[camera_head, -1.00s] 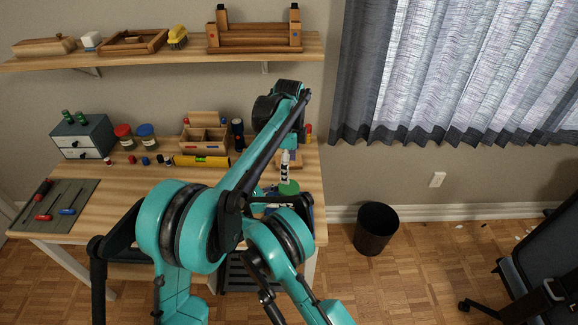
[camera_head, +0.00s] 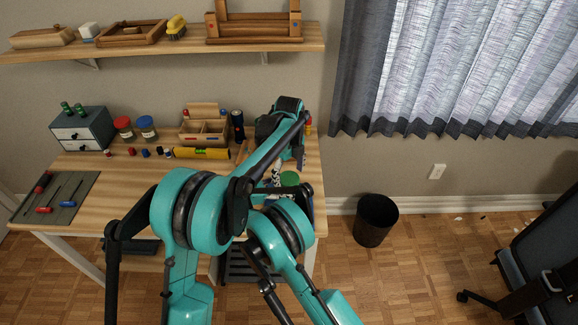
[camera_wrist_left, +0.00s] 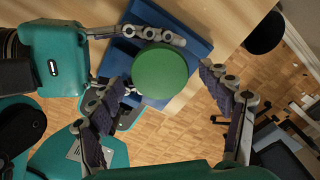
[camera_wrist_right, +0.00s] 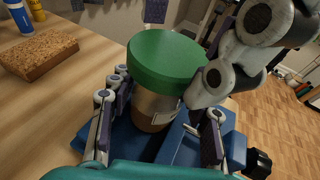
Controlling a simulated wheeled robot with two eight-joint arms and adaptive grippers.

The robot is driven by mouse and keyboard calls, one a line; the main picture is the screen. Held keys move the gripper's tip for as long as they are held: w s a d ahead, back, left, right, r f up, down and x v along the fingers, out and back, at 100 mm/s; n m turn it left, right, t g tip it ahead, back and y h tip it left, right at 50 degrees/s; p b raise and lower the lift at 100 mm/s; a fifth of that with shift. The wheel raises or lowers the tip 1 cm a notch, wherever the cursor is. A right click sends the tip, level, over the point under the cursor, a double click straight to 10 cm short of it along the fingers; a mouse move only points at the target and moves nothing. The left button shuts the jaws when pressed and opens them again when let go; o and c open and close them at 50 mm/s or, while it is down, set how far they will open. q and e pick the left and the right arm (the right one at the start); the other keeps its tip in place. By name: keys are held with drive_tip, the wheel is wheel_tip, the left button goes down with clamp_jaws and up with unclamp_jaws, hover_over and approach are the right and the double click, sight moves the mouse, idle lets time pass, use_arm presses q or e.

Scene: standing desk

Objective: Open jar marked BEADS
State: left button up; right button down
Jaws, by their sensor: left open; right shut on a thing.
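The jar (camera_wrist_right: 150,108) has an amber-brown body and a green lid (camera_wrist_right: 165,55); the lid also shows in the head view (camera_head: 289,179) and left wrist view (camera_wrist_left: 160,72). It stands upright in my right gripper (camera_wrist_right: 163,118), whose fingers are shut on its body. Part of a pale label shows, but I cannot read it. My left gripper (camera_wrist_left: 165,88) is open above the lid, its fingers spread on either side. In the head view the left gripper (camera_head: 274,178) is beside the lid, partly behind my arm. Lid contact is not clear.
A blue holder (camera_wrist_left: 195,28) lies under the jar near the desk's right edge.

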use_arm(q)
drive_tip(key=shift+f, duration=0.35)
